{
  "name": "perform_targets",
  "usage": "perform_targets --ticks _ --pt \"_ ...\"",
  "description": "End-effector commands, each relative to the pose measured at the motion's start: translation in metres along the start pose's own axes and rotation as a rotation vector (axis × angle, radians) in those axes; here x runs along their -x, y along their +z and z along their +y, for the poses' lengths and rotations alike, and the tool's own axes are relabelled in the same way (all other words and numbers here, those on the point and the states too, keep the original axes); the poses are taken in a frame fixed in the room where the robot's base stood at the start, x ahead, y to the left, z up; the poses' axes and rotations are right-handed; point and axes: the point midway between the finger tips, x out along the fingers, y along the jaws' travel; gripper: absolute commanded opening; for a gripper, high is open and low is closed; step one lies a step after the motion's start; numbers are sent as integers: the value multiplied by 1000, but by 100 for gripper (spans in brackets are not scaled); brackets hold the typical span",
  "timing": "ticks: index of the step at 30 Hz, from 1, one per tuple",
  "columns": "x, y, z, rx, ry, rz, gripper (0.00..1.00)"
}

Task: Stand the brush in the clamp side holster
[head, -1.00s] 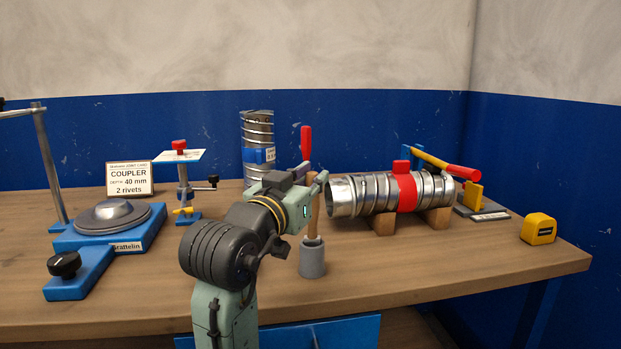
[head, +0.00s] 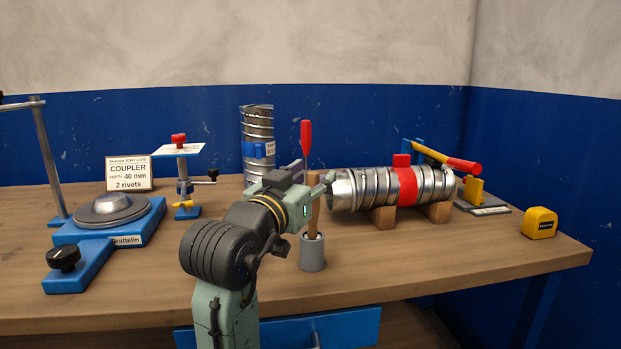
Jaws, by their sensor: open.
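The brush (head: 314,212) has a plain wooden handle and stands about upright in a grey cylindrical cup (head: 312,255) on the bench. Its lower end is hidden inside the cup, and its upper end is partly hidden by my gripper. The cup looks like a holster, and it stands in front of the left end of the metal duct. My gripper (head: 313,178) is at the upper part of the handle, with its fingers apart on either side. I cannot tell whether a finger touches the handle.
A spiral duct (head: 362,190) with a red clamp band (head: 407,189) rests on wooden blocks close to my gripper's right. A red upright lever (head: 306,138) rises behind my gripper. A tape measure (head: 539,223) lies far right. The front right bench top is clear.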

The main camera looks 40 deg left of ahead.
Motion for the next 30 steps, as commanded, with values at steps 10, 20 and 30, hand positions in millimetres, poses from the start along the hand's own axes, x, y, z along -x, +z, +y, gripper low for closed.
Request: perform_targets --ticks 10,20,30 --pt "20 0 -1 0 -2 2 42" --pt "89 0 -1 0 -3 2 42" --pt "120 0 0 -1 0 0 42"
